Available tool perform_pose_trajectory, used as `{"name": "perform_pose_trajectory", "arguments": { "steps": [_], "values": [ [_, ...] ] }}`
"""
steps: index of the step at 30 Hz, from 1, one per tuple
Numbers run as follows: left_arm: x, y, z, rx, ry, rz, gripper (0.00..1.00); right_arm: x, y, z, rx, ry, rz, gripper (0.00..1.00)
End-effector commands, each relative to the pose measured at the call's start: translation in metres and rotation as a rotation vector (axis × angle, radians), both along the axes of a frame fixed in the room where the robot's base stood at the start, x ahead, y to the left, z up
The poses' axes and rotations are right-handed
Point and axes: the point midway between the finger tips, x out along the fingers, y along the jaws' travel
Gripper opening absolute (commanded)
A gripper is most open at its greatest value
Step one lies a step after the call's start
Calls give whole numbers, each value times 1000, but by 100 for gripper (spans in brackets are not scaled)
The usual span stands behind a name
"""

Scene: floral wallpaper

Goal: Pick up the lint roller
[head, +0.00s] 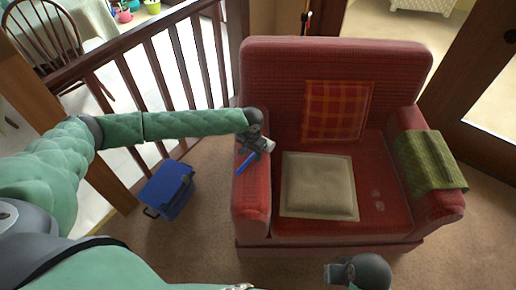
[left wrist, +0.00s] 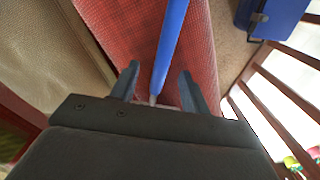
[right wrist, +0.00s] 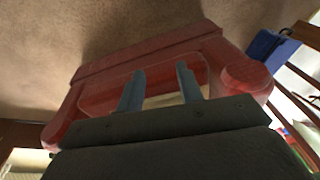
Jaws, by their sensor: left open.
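The lint roller (head: 246,162) lies on the left armrest of the red armchair, its blue handle pointing toward the front. In the left wrist view its blue handle (left wrist: 172,38) runs between the two fingers. My left gripper (head: 257,146) is over the armrest at the roller, open, with a finger on each side of the handle and not closed on it. The roller's head is mostly hidden by the gripper. My right gripper (right wrist: 160,70) is open and empty in front of the chair; in the head view only its dark wrist part shows clearly at the bottom edge.
The red armchair (head: 300,60) holds a beige cushion (head: 318,185) on its seat and a plaid cushion (head: 336,110) at its back. A green cloth (head: 430,160) drapes the right armrest. A blue box (head: 167,190) stands on the carpet by the wooden railing (head: 150,55).

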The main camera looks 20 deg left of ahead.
Motion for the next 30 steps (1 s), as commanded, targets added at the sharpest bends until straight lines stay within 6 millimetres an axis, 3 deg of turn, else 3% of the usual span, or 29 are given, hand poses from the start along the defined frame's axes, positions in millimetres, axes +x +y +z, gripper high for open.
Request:
{"name": "perform_pose_trajectory", "arguments": {
  "steps": [3,9,10,21,28,30],
  "values": [
    [0,0,0,0,0,0,42,0,0,0,0,0,0,36],
    [0,0,0,0,0,0,3,0,0,0,-1,-1,0,36],
    [0,0,0,0,0,0,0,0,0,0,-1,-2,0,36],
    [0,-1,6,-2,-2,0,0,2,0,-1,0,-9,1,36],
    [1,0,42,-2,-3,0,0,9,8,-16,20,-40,8,36],
    [-5,-20,49,-5,-1,-5,0,11,12,-21,29,-52,13,36]
  ]
}}
